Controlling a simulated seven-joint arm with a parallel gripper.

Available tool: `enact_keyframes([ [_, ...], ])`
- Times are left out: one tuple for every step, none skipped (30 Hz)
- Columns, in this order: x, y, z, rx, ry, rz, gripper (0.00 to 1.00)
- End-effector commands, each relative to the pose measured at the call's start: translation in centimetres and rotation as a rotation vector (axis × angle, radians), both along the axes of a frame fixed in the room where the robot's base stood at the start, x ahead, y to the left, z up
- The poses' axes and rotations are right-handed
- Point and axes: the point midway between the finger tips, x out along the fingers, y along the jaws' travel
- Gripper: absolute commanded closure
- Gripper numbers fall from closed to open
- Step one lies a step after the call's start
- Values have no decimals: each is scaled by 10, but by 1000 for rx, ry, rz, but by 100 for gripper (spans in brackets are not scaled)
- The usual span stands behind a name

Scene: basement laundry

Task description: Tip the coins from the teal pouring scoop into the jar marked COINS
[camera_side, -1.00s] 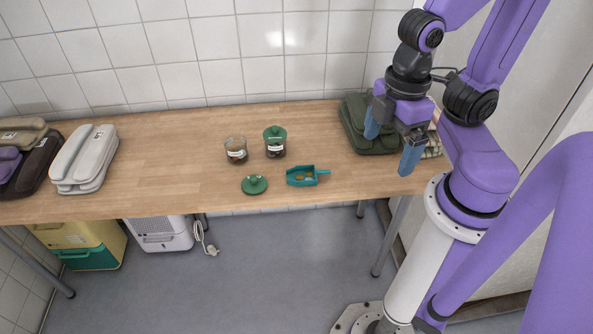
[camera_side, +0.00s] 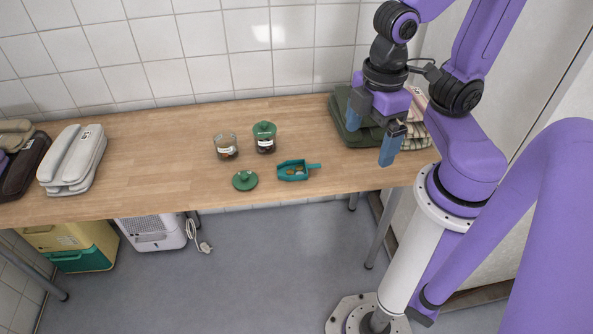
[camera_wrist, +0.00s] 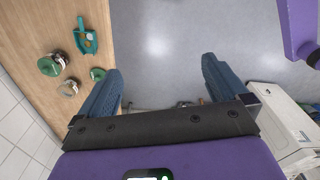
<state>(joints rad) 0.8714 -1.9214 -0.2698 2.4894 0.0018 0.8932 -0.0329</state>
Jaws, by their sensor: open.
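The teal scoop (camera_side: 291,172) lies on the bench with several coins in it, its handle pointing right in the side view. It also shows in the wrist view (camera_wrist: 80,36). Left of it stand an open glass jar (camera_side: 226,149) and a jar with a green lid (camera_side: 264,144), both with dark contents. Both jars carry white labels too small to read, so I cannot tell which says COINS. A loose green lid (camera_side: 245,181) lies in front of them. My gripper (camera_side: 371,143) is open and empty, above the bench to the right of the scoop.
Pale folded items (camera_side: 75,158) lie at the left. Bare wood (camera_side: 160,160) lies between them and the jars. A tiled wall closes the back.

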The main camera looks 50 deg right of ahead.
Motion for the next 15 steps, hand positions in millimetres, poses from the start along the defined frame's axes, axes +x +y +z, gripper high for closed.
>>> enact_keyframes([
  [9,2,-3,-5,2,-12,0],
  [16,4,-4,-5,2,-21,0],
  [25,5,-7,-8,3,-30,0],
  [32,6,-9,-8,2,-38,0],
  [40,7,-11,-8,2,-46,0],
  [50,8,-14,-10,3,-56,0],
  [57,8,-16,-11,3,-63,0],
  [65,9,-19,-12,4,-71,0],
  [74,9,-22,-13,4,-80,0],
  [82,8,-24,-12,3,-89,0],
  [89,8,-27,-13,5,-95,0],
  [99,7,-31,-15,4,-105,0],
  [106,6,-33,-15,5,-113,0],
  [113,5,-36,-16,6,-120,0],
  [123,3,-40,-17,5,-130,0],
])
